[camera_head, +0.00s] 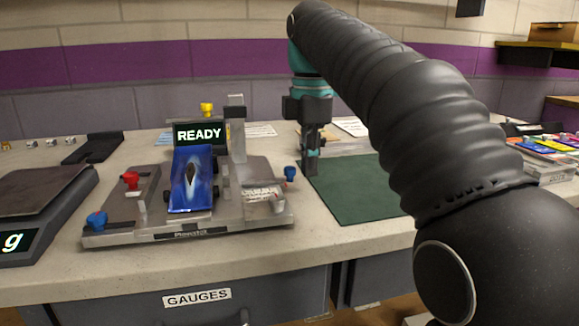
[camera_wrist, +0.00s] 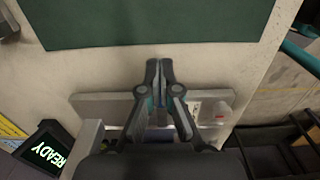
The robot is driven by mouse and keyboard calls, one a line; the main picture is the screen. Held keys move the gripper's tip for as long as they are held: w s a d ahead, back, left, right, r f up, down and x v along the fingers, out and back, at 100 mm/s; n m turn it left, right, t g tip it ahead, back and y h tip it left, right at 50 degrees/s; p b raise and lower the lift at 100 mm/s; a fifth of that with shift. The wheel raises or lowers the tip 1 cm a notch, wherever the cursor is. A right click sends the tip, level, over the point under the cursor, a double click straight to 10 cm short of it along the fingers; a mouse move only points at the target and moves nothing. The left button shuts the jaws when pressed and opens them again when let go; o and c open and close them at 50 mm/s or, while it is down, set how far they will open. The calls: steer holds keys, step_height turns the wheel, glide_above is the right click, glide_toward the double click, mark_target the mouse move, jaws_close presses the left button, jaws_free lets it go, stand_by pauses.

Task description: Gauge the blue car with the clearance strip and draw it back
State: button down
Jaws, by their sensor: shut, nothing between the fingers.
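The blue car (camera_head: 190,182) sits nose toward the front on a grey metal gauge fixture (camera_head: 150,237), in front of a display reading READY (camera_head: 199,133). The display also shows in the wrist view (camera_wrist: 48,150), but I cannot make out the car there. My gripper (camera_head: 310,168) is just right of the fixture, near the left edge of the green mat. In the wrist view my gripper (camera_wrist: 159,63) is shut with its fingertips together and nothing between them. I cannot pick out the clearance strip with certainty in either view.
A red knob (camera_head: 130,180) and blue knobs (camera_head: 96,220) (camera_head: 290,173) stand around the fixture. The green mat (camera_head: 355,195) is bare where it shows. A scale (camera_head: 35,215) stands at the left. Colored items (camera_head: 550,146) lie at the far right, partly behind my arm.

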mark_target(263, 184)
steer(key=shift+s+a+p, duration=0.4)
steer(key=shift+a+p, duration=0.05)
steer(key=shift+a, duration=0.9)
steer(key=shift+s+a+p, duration=0.4)
steer(key=shift+a, duration=0.95)
steer(key=shift+s+a+p, duration=0.4)
steer(key=shift+a+p, duration=0.05)
steer(key=shift+a, duration=0.9)
stand_by(4.0)
